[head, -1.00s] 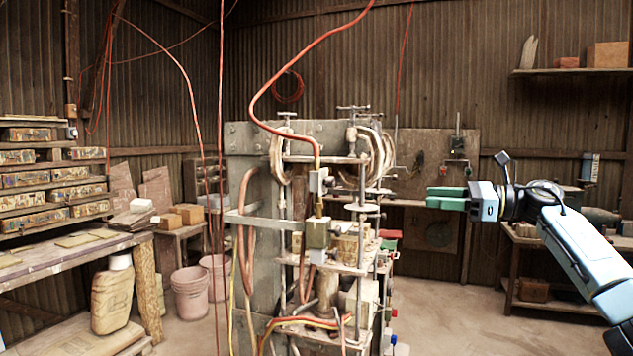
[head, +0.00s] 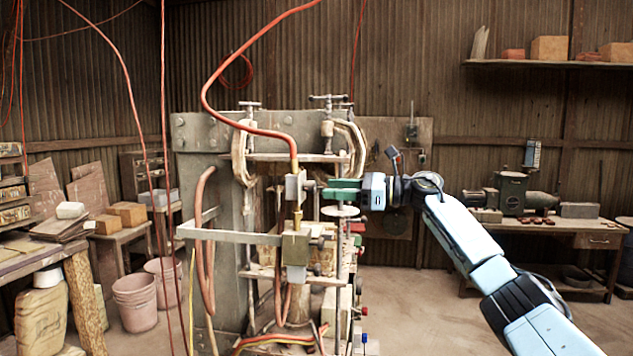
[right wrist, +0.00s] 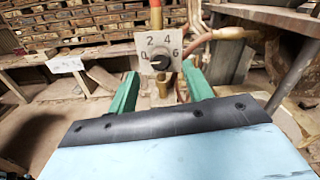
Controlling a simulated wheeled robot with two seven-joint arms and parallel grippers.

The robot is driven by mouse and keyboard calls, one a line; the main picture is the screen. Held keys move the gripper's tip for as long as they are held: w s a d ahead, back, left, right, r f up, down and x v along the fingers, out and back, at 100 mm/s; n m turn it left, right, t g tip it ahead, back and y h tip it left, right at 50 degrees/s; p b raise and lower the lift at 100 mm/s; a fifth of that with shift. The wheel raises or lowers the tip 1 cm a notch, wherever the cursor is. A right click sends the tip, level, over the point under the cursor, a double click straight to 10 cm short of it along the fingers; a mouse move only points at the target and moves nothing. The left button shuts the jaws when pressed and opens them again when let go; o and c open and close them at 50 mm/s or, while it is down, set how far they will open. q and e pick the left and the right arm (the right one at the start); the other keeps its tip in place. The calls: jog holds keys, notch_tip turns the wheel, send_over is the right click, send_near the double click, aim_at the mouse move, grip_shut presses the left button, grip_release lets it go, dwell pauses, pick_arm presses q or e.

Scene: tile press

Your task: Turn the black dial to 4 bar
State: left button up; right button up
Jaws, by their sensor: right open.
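The black dial (right wrist: 160,62) sits on a pale square plate (right wrist: 143,47) marked 0, 2, 4 and 6 in the right wrist view. Its pointer is too small to read surely. In the head view the dial's small block (head: 295,187) is on the pipe at the press front, and the dial faces right. My right gripper (head: 328,190) comes in from the right with its green fingers close to the dial. In the right wrist view the fingers are open, one on each side of the dial, with nothing gripped. My left gripper is not in view.
The press (head: 215,200) stands around the dial, with rods, clamps and a red hose (head: 235,122) close to it. A lower brass block (head: 296,248) hangs below. A workbench (head: 560,234) stands at the back right. Open floor lies at the right.

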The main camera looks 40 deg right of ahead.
aim_at(315, 188)
jog(key=shift+p+x, duration=0.55)
jog(key=shift+x, duration=1.8)
jog(key=c, duration=1)
